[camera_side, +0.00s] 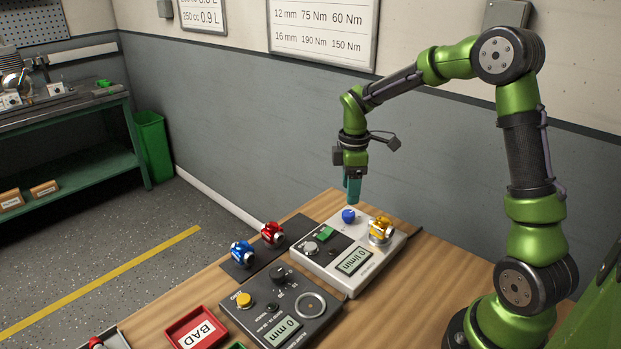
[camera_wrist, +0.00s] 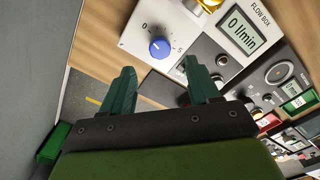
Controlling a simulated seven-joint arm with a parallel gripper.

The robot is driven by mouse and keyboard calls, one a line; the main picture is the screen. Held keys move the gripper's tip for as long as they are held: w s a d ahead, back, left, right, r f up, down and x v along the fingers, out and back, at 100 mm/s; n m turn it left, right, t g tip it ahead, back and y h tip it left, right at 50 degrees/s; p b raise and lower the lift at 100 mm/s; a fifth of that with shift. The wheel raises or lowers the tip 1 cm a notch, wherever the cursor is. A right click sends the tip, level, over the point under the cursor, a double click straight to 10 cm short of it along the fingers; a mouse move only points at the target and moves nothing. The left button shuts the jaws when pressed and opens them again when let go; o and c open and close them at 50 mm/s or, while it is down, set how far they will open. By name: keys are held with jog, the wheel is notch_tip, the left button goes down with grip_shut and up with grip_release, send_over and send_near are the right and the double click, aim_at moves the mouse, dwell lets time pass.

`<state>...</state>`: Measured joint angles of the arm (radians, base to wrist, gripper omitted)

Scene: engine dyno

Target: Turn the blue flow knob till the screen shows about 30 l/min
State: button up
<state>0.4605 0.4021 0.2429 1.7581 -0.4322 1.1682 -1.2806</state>
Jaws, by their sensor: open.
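The blue flow knob (camera_side: 348,215) sits on the back part of the light grey flow box (camera_side: 334,274). In the wrist view the knob (camera_wrist: 159,48) has a white pointer line and a scale marked 0 and 5 beside it. The screen (camera_wrist: 243,30) reads 0 l/min; it also shows in the side view (camera_side: 355,260). My gripper (camera_side: 353,198) points down just above and behind the knob, apart from it. In the wrist view its two green fingers (camera_wrist: 162,82) are spread with nothing between them, and the knob lies beyond their tips.
A yellow-orange valve (camera_side: 380,229) stands on the box, right of the knob. A green switch (camera_side: 326,234) is to its left. Blue (camera_side: 242,253) and red (camera_side: 272,233) valves stand on a dark mat. A dark tester box (camera_side: 281,309) and a red BAD tray (camera_side: 197,330) are nearer the front.

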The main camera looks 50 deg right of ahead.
aim_at(349, 213)
notch_tip(349, 213, down, 7)
jog(key=shift+r, duration=0.1)
dwell(0.3)
jog(key=c, duration=1)
jog(key=shift+c, duration=0.2)
